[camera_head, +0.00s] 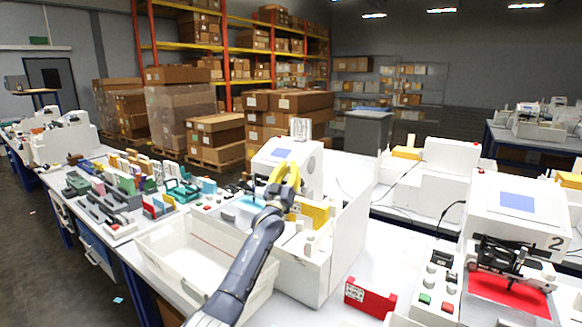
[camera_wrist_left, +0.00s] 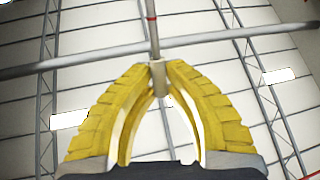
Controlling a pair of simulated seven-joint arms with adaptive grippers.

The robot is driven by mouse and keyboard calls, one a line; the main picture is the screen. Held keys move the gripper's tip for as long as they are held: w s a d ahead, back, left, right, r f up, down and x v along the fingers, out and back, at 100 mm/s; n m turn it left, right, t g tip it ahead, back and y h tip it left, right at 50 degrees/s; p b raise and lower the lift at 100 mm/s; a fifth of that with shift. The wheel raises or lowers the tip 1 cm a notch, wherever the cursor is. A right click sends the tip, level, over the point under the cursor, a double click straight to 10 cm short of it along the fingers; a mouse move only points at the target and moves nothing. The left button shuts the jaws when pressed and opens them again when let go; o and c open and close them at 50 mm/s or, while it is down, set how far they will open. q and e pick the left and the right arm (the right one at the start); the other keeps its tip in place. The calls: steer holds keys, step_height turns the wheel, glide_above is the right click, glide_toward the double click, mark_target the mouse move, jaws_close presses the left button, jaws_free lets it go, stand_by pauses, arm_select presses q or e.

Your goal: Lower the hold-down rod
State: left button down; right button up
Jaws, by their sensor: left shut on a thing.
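My left gripper (camera_head: 285,180) has yellow fingers and reaches up from the bottom in the head view, in front of a white machine with a blue screen (camera_head: 283,153). In the left wrist view the fingers (camera_wrist_left: 158,72) close at their tips on a small grey cylindrical piece (camera_wrist_left: 158,78). I cannot tell whether this piece is the hold-down rod. A thin upright grey line with a red band rises above it there. In the head view the hand and fingers hide what is held. My right gripper is not in view.
A white open bin (camera_head: 160,243) stands left of my left forearm. A yellow block (camera_head: 315,212) sits just right of the gripper. A red holder (camera_head: 369,298) and a button panel (camera_head: 437,287) are at the front right. Another machine, marked 2 (camera_head: 520,215), stands at the right.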

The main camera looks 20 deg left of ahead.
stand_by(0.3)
arm_select(q)
steer(key=c, duration=1.4)
jaws_free()
steer(key=v, duration=1.2)
steer(key=shift+r, duration=0.1)
